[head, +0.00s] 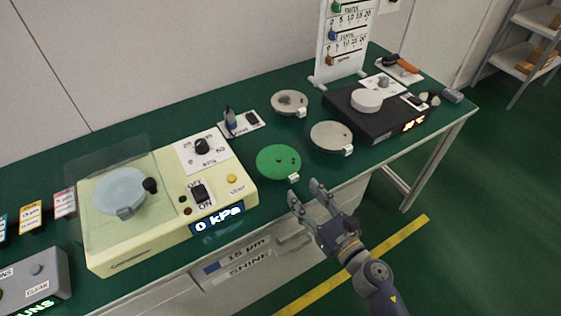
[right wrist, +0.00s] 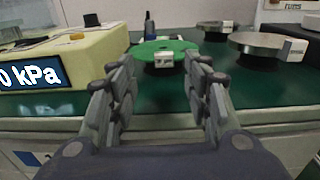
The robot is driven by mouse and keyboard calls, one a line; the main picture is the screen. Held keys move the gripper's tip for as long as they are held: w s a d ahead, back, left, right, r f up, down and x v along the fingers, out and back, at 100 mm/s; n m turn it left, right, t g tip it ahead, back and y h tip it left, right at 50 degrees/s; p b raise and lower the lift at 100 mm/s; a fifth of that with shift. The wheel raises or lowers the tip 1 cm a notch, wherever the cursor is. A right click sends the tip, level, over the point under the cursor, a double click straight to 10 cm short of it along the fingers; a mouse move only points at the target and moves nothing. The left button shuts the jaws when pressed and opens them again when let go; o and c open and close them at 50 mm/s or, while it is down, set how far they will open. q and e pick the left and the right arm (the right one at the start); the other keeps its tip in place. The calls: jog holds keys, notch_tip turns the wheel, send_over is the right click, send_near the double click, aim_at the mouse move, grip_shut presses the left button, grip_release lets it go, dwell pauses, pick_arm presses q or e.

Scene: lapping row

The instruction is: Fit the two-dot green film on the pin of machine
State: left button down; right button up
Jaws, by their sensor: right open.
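A pale yellow machine (head: 232,170) with a 0 kPa display stands left of the film. A black machine (head: 375,118) with a round white top stands at the right. I cannot make out a pin. My left gripper is not in view.
Two grey discs with tags (head: 290,101) (head: 331,137) lie behind and right of the film. A small stand (head: 242,122) is behind it. A white scale board (head: 346,40) stands at the back. The bench is bare around the film's front right.

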aim_at(295, 180)
jog(key=p+x, duration=0.1)
jog(key=x, duration=0.4)
jog(key=shift+w+d, duration=0.15)
jog(key=shift+d, duration=0.05)
jog(key=shift+c, duration=0.6)
jog(key=c, duration=0.9)
